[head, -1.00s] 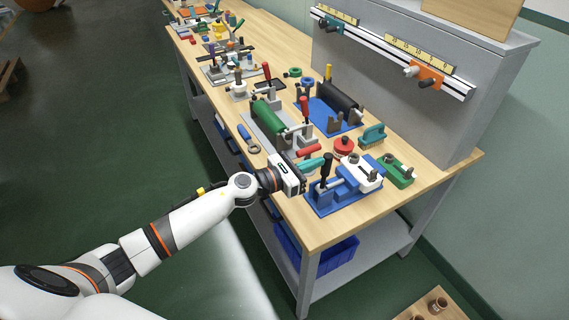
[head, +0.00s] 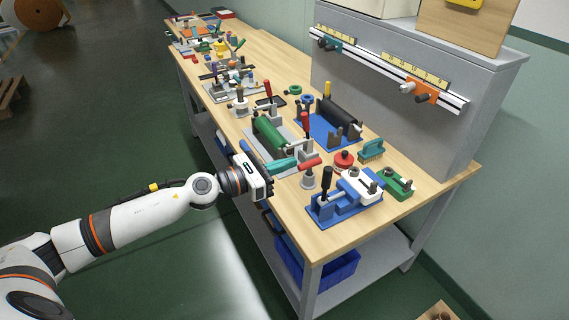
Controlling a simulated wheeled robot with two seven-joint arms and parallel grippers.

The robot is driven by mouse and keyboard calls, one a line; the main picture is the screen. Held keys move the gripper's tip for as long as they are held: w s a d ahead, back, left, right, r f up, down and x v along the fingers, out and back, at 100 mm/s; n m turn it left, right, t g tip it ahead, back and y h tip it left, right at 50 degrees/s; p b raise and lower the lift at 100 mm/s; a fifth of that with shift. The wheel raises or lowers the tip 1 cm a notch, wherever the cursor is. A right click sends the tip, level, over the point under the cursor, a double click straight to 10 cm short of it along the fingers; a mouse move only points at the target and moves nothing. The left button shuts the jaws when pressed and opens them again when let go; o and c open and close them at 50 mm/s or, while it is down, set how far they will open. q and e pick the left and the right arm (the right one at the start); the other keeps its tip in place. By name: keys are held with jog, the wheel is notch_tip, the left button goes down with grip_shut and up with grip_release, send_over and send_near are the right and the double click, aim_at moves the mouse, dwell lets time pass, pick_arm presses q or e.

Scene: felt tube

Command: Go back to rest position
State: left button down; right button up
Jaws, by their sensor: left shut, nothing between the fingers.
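My left gripper (head: 290,164) reaches in from the left over the near long edge of the workbench. Its teal fingers are shut with nothing seen between them. A green roller (head: 268,134) lies in a grey fixture behind the gripper. A dark roller (head: 340,115) sits in a blue-based fixture (head: 318,127) farther right. My right gripper is not in view.
The wooden workbench (head: 320,244) carries several fixtures. A blue clamp fixture (head: 335,205) stands near its front corner, beside a green block (head: 398,184). A grey panel with a rail (head: 385,70) stands along the back. Open floor (head: 150,270) lies to the left.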

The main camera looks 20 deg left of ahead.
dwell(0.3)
pick_arm(q)
jog(key=a+f+n+y+b, duration=0.1)
jog(key=a+f+n+y, duration=0.35)
jog(key=f+n, duration=0.75)
jog(key=a+f+n+y, duration=0.45)
jog(key=f+n, duration=0.35)
jog(key=f, duration=0.8)
jog(key=s+a+f+n+g+y, duration=0.1)
jog(key=s+a+f+n+g, duration=0.15)
jog(key=s+f+n, duration=0.65)
jog(key=s+d+f+n+g+y, duration=0.15)
jog(key=s+f+n+g, duration=0.35)
jog(key=s+f, duration=1.35)
jog(key=s+d+f+n+g, duration=0.2)
jog(key=s+d+f+n, duration=0.1)
jog(key=s, duration=0.7)
jog(key=s+d+f+n+g+b, duration=0.1)
jog(key=s+d+f+n+g, duration=0.2)
jog(key=s, duration=0.7)
jog(key=shift+s+d+f+n+h, duration=0.3)
jog(key=shift+d+f+n, duration=0.35)
jog(key=shift+d, duration=0.35)
